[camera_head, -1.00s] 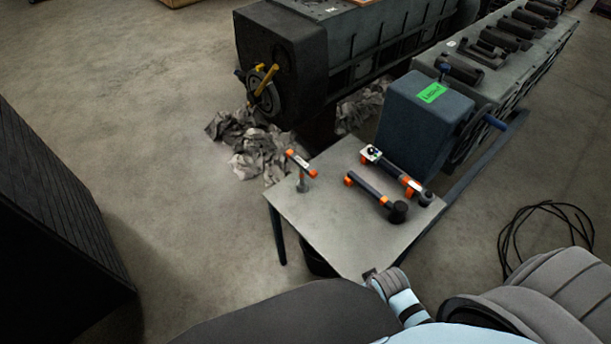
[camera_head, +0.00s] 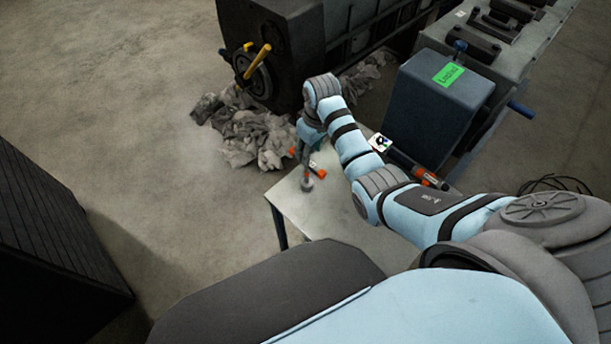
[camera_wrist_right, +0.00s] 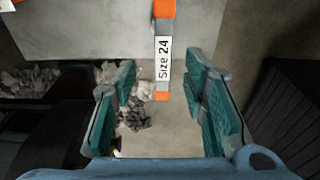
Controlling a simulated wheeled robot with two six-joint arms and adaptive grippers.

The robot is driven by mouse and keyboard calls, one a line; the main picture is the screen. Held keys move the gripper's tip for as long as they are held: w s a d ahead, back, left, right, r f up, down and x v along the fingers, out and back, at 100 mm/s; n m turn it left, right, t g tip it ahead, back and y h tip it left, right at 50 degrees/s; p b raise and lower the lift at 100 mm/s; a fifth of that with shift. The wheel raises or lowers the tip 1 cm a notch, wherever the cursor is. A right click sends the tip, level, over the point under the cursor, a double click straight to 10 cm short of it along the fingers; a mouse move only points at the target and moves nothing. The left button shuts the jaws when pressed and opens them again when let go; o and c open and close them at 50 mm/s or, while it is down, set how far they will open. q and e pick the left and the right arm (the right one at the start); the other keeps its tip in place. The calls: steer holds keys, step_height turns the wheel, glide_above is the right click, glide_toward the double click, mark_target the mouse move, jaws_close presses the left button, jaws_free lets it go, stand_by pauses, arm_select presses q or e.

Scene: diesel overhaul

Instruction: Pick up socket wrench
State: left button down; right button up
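The socket wrench with a handle orange at both ends (camera_head: 317,168) is at the left part of the grey table, beside an upright metal piece (camera_head: 307,185). In the right wrist view its handle (camera_wrist_right: 162,45) carries a white label reading "Size 24". My right gripper (camera_wrist_right: 160,75) is open and empty, with its teal-padded fingers on either side of the handle's near end in that view. I cannot tell the depth between them. In the head view my right gripper (camera_head: 303,152) is just over the wrench, partly hidden by my arm. My left gripper is out of view.
The grey table (camera_head: 290,200) also holds a black and orange tool (camera_head: 425,175), partly behind my right arm. A dark blue box (camera_head: 440,100) with a green label stands beyond it. Crumpled grey cloth (camera_head: 240,130) lies on the floor. A dark cabinet (camera_head: 50,220) stands left.

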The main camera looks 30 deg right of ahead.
mark_target(307, 174)
steer(key=f, duration=0.2)
steer(key=f+b, duration=0.1)
steer(key=f, duration=0.2)
steer(key=w+f+b, duration=0.1)
steer(key=f, duration=0.1)
steer(key=shift+a+f, duration=0.3)
steer(key=shift+s+r, duration=0.15)
steer(key=shift+c, duration=0.6)
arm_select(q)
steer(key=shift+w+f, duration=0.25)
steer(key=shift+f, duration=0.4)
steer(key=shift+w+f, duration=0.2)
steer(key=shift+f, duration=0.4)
arm_select(e)
jaws_close()
